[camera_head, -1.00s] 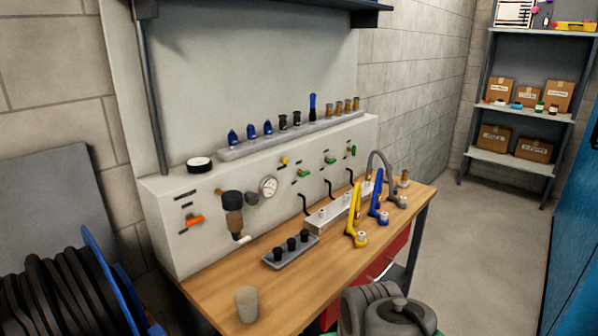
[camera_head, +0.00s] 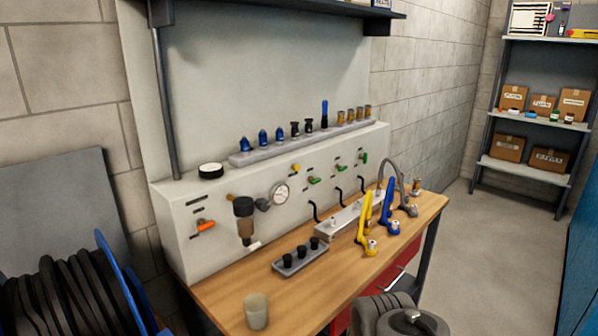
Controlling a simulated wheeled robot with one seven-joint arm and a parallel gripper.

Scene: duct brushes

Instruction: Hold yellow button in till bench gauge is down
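The yellow button (camera_head: 296,168) is a small round knob on the front face of the pale bench panel, above and right of the gauge. The bench gauge (camera_head: 281,194) is a round white dial on the same panel; its needle is too small to read. A grey rounded part of my arm (camera_head: 400,316) shows at the bottom edge, well in front of the panel and far from the button. My gripper's fingers cannot be made out, and nothing touches the button.
The wooden bench top (camera_head: 215,297) holds a beige cup (camera_head: 256,311), a grey tray with black fittings (camera_head: 300,258), and yellow (camera_head: 365,222) and blue (camera_head: 387,212) upright tools. An orange valve handle (camera_head: 205,225) and a filter bowl (camera_head: 245,221) stick out of the panel. A black hose reel (camera_head: 75,300) stands at left.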

